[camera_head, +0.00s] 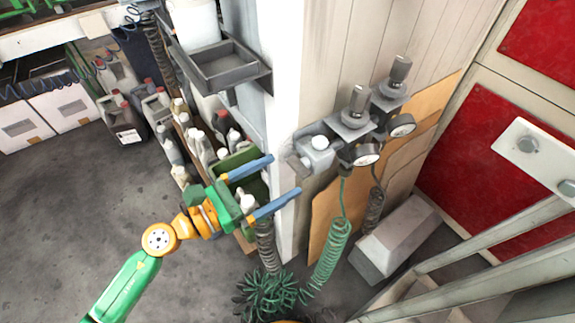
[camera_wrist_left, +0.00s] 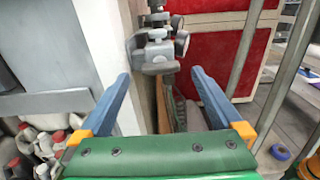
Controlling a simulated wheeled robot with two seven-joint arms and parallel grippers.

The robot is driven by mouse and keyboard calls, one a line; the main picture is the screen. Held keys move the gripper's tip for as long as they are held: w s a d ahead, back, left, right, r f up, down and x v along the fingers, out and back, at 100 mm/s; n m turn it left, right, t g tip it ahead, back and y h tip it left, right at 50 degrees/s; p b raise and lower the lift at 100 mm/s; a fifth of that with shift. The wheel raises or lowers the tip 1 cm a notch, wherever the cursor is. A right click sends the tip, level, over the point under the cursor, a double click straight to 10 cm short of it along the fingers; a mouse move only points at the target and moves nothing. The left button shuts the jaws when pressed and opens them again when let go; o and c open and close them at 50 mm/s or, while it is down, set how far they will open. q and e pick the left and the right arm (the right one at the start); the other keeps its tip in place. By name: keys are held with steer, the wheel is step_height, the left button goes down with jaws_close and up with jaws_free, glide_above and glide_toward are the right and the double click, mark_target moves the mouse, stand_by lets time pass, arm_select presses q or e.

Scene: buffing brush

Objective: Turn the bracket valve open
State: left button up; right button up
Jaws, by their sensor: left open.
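The bracket valve unit (camera_head: 320,147) is fixed to the wall right of the white pillar, with gauges and regulators beside it. A small grey handle-like part (camera_head: 299,165) shows at its left end. My left gripper (camera_head: 284,176) is open and empty, its two blue fingers pointing at that end from the left, in front of the pillar. In the left wrist view the grey valve unit (camera_wrist_left: 157,52) appears ahead, between and beyond the fingertips (camera_wrist_left: 160,76). I see no contact with it. The handle's exact position is hard to tell. My right gripper is not in view.
A grey tray (camera_head: 222,65) juts out on the pillar's left side. Shelves of bottles (camera_head: 200,150) stand behind the left gripper. Green coiled hose (camera_head: 330,255) hangs below the valve unit. Metal rails (camera_head: 480,255) stand at the right. Floor (camera_head: 70,220) is clear at the left.

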mark_target(293, 168)
arm_select(q)
steer(key=x, duration=0.3)
steer(key=shift+d, duration=0.15)
steer(key=c, duration=1.3)
steer(key=shift+n+p, duration=0.4)
steer(key=shift+p, duration=0.05)
steer(key=n+p, duration=0.1)
steer(key=n, duration=0.2)
steer(key=shift+r, duration=0.1)
steer(key=n+p, duration=0.2)
steer(key=n, duration=0.3)
steer(key=shift+w+p, duration=0.1)
steer(key=shift+p, duration=0.25)
steer(key=n+p, duration=0.1)
steer(key=n, duration=0.4)
steer(key=shift+p, duration=0.4)
steer(key=n+p, duration=0.1)
steer(key=n, duration=0.3)
steer(key=shift+f, duration=0.2)
steer(key=shift+n, duration=0.3)
